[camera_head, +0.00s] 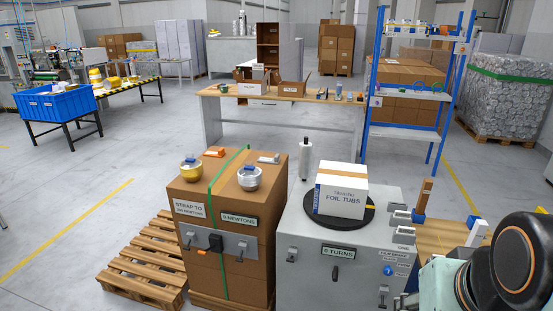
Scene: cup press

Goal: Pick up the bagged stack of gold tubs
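Yellow items (95,77) also show on a far table at the left, too small to make out. Parts of my arm show at the lower right, beyond the grey cabinet. My gripper's fingertips cannot be seen.
The grey cabinet (335,262) stands right of the cardboard stack, with a white "FOIL TUBS" box (341,190) on a black disc and an upright white roll (305,160). A wooden pallet (150,255) lies at left. A blue shelf rack (405,133) stands behind. Open floor (70,190) lies left.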

